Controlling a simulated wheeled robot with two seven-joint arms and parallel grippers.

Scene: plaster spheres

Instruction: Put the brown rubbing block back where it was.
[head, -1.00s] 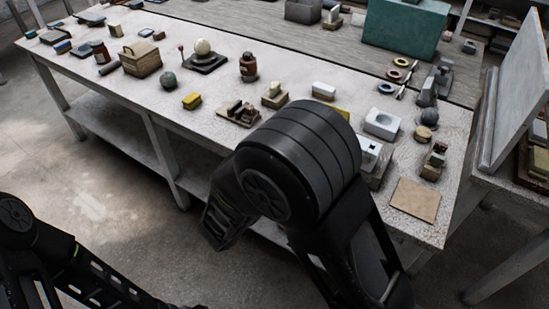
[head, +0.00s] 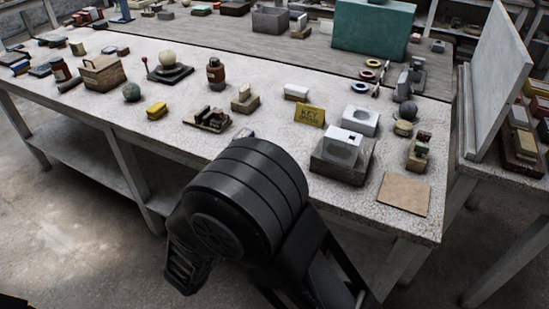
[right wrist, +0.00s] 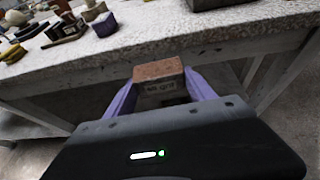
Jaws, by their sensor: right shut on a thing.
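The brown rubbing block (right wrist: 159,70) shows in the right wrist view, with dark lettering on its near side. My right gripper (right wrist: 161,86) is shut on it, with a purple finger at each side. Behind the block in that view is the front edge of the white speckled table (right wrist: 215,38). My left gripper is out of view.
The table holds a wooden tray of small blocks (head: 208,119), a yellow sign (head: 310,116), a white hollowed block on a dark base (head: 341,158), a yellow block (head: 156,111) and a tan board (head: 405,193).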

